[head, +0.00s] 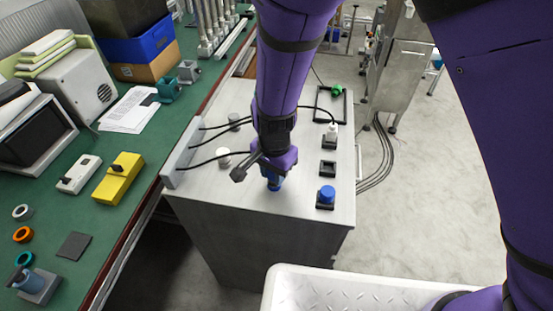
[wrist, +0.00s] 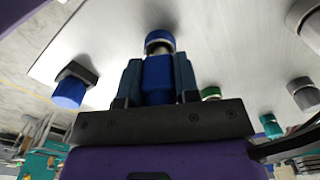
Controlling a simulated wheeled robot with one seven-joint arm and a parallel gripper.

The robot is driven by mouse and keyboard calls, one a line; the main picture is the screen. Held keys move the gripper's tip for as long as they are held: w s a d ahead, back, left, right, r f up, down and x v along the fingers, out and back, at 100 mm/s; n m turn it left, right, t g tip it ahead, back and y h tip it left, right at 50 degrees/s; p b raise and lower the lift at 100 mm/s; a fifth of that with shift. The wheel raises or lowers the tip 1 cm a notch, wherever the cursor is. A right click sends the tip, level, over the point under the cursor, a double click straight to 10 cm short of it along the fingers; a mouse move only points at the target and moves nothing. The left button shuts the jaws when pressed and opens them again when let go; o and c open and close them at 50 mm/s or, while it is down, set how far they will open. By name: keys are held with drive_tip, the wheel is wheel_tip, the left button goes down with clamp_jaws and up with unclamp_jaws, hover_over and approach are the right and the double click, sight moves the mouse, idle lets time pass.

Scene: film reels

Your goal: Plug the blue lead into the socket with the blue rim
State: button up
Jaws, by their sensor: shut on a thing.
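My gripper (head: 273,178) is low over the right middle of the steel cabinet top. It is shut on the blue plug of the blue lead (wrist: 158,78), between its two fingers in the wrist view. A blue-rimmed round socket (wrist: 160,38) stands straight ahead of the plug in the wrist view. A grey part shows between them, and I cannot tell whether the plug touches or enters the socket. In the head view only a bit of blue (head: 275,187) shows below my gripper, and the rest is hidden.
A blue cap on a black base (head: 326,193) stands to the right of my gripper. An empty black holder (head: 328,168), a white plug (head: 332,132) and a green plug (head: 337,88) line the right side. Grey (head: 234,120) and white (head: 223,158) posts stand left; black cables cross there.

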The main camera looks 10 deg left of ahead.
drive_tip(key=shift+f, duration=0.45)
drive_tip(key=o, duration=0.6)
drive_tip(key=shift+o, duration=0.2)
drive_tip(key=shift+r, duration=0.1)
drive_tip(key=shift+r, duration=5.4)
